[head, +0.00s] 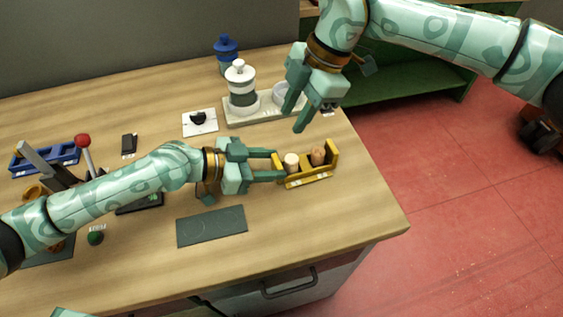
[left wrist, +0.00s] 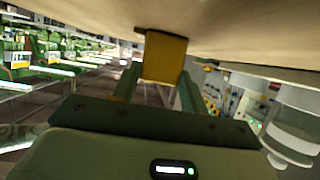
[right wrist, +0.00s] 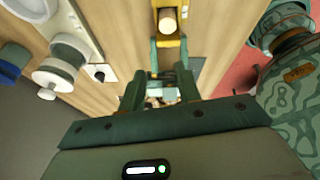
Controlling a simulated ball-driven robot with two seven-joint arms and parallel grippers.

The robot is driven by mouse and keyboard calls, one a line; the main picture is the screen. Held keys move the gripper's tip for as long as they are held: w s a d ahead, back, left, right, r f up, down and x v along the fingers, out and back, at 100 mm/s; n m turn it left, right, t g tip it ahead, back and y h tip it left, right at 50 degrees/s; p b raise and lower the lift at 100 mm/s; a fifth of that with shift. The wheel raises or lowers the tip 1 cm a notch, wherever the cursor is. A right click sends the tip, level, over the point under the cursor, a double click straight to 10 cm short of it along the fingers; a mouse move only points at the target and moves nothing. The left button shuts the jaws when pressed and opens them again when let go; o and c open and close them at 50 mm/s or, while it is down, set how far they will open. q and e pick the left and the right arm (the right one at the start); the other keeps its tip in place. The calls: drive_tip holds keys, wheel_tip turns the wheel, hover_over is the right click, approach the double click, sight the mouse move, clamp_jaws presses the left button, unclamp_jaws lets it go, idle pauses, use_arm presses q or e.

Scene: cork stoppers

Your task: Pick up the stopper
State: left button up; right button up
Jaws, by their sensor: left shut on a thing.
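A yellow holder (head: 310,180) with raised ends stands near the table's right edge. A pale cork stopper (head: 291,162) and a browner cork stopper (head: 318,156) stand upright in it. My left gripper (head: 279,166) reaches the holder's left end; in the left wrist view a yellow end piece (left wrist: 164,57) sits between its fingers, and no stopper shows there. My right gripper (head: 295,115) is open and empty above and behind the holder. The right wrist view shows one stopper (right wrist: 168,20) in the holder beyond its fingers; the other is not clear there.
A white and grey jar (head: 241,88) stands on a pale tray (head: 262,116) behind the holder, with a blue bottle (head: 227,55) farther back. A dark mat (head: 211,226) lies in front of my left gripper. The table's right edge is close to the holder.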

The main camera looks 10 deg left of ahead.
drive_tip(key=s+a+r+n+t+h, duration=0.1)
drive_tip(key=s+a+n+t+h, duration=0.1)
drive_tip(key=s+a+n+h, duration=0.15)
drive_tip(key=h, duration=0.1)
hover_over(290, 158)
drive_tip(key=shift+n, duration=0.45)
drive_tip(key=f, duration=0.4)
drive_tip(key=s+f, duration=0.1)
drive_tip(key=f, duration=0.1)
drive_tip(key=shift+a+f, duration=0.1)
drive_tip(key=shift+a, duration=0.15)
drive_tip(key=f, duration=0.6)
drive_tip(key=shift+w+d, duration=0.25)
drive_tip(key=shift+w, duration=0.15)
drive_tip(key=c, duration=0.6)
